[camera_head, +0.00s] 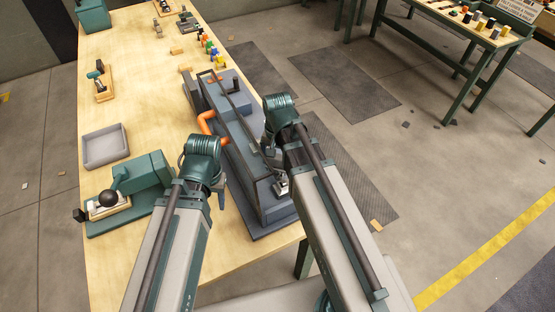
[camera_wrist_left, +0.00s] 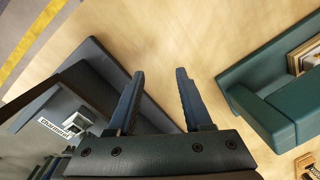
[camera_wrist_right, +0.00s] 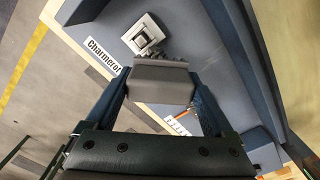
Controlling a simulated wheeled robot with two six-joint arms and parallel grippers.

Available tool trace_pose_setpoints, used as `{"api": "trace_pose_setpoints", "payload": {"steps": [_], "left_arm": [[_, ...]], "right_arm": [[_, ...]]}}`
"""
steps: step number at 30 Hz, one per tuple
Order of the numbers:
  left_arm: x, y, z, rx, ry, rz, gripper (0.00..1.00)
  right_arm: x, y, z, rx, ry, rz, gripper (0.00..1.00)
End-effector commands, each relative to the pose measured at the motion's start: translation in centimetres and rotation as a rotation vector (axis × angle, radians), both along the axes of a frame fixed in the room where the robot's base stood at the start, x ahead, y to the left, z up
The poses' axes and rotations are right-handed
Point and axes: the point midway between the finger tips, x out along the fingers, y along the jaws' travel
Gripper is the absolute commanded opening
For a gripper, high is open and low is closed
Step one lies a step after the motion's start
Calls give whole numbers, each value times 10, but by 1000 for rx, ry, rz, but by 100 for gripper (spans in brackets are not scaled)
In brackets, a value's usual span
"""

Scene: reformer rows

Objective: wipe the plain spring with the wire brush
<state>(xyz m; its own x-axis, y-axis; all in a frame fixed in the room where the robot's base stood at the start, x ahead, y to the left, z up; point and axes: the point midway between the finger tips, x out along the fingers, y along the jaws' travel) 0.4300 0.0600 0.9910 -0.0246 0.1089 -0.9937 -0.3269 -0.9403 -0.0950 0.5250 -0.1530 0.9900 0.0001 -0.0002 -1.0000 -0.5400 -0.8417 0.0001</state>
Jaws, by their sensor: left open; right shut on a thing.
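My right gripper (camera_head: 270,146) is over the long blue-grey machine (camera_head: 222,92). In the right wrist view the right gripper (camera_wrist_right: 160,97) is shut on a grey block with a dark, jagged edge, which looks like the wire brush (camera_wrist_right: 160,84). That edge is close to a square metal fitting (camera_wrist_right: 145,36) on the machine; I cannot tell whether they touch. My left gripper (camera_head: 214,188) is open and empty, shown in the left wrist view (camera_wrist_left: 160,76) above bare wood beside the machine. I cannot make out a plain spring in any view.
An orange bent handle (camera_head: 205,122) sticks out of the machine's left side. A teal box device (camera_head: 148,172) with a black ball stands left of my left gripper. A grey tray (camera_head: 105,147) lies behind it. Several coloured pieces (camera_head: 208,46) stand farther back.

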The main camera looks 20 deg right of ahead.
Motion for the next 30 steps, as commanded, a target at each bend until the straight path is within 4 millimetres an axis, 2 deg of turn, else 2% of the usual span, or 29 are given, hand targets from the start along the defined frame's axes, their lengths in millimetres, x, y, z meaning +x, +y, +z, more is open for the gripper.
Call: {"api": "trace_pose_setpoints", "payload": {"steps": [1, 12, 24, 30], "left_arm": [[0, 0, 11, 0, 0, 0, 50], [0, 0, 45, 0, 0, 0, 50], [0, 0, 47, 0, 0, 0, 50], [0, 0, 60, 0, 0, 0, 50]], "right_arm": [[0, 0, 11, 0, 0, 0, 35], [0, 0, 45, 0, 0, 0, 35], [0, 0, 47, 0, 0, 0, 35], [0, 0, 60, 0, 0, 0, 35]]}}
